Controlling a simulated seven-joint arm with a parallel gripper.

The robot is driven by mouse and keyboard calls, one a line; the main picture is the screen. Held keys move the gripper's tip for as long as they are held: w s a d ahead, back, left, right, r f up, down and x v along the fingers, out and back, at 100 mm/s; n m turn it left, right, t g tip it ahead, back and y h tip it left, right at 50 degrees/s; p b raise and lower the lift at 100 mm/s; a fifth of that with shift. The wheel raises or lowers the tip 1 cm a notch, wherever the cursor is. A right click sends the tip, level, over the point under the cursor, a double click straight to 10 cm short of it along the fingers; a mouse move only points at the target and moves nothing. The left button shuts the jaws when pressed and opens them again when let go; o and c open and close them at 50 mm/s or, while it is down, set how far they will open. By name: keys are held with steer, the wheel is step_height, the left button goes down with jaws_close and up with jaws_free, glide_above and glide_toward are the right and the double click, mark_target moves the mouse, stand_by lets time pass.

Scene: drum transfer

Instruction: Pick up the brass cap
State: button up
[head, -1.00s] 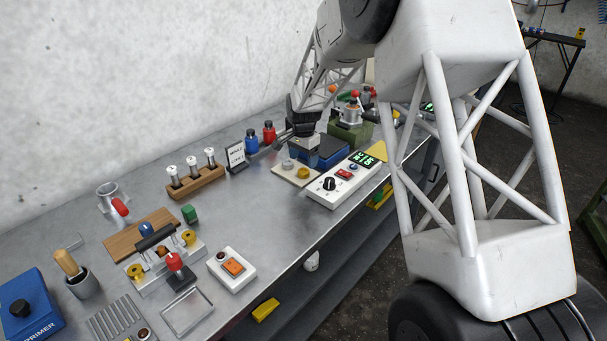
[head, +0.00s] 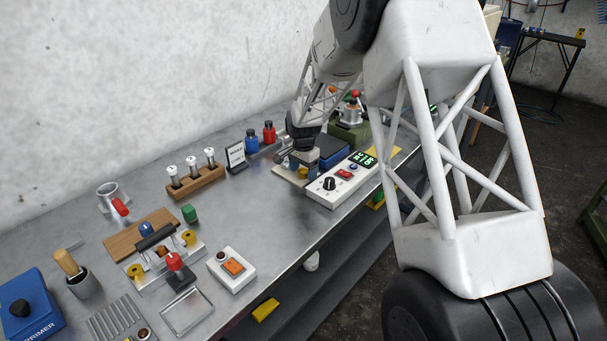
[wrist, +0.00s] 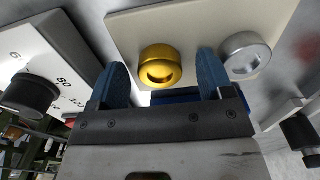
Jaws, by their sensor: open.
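The brass cap (wrist: 160,66) is a short gold cylinder on a pale plate (wrist: 125,30) in the wrist view. In the head view the brass cap (head: 303,172) shows small, just below my gripper. My gripper (wrist: 170,85) is open, with its two blue fingers apart on either side of the cap's near part. The right finger lies between the brass cap and a silver cap (wrist: 245,55). I cannot tell whether the fingers touch the cap. In the head view my gripper (head: 300,168) is over the plate, hiding most of the silver cap.
A white control box (head: 340,182) with a black knob and green display stands close to the plate, and its knob (wrist: 30,95) is at left in the wrist view. A blue block (head: 333,150) is behind. Red and blue bottles (head: 269,132) stand at the wall side.

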mark_target(304, 171)
steer(key=c, duration=1.1)
steer(key=shift+r, duration=0.15)
steer(key=shift+r, duration=0.8)
steer(key=shift+s+r, duration=0.15)
steer(key=shift+r, duration=0.8)
steer(key=s, duration=0.5)
steer(key=s+d+r, duration=0.1)
steer(key=s, duration=0.4)
steer(key=s+d, duration=0.1)
steer(key=s, duration=0.4)
steer(key=shift+s+d+r, duration=0.15)
steer(key=shift+s+d, duration=0.05)
steer(key=shift+s, duration=0.05)
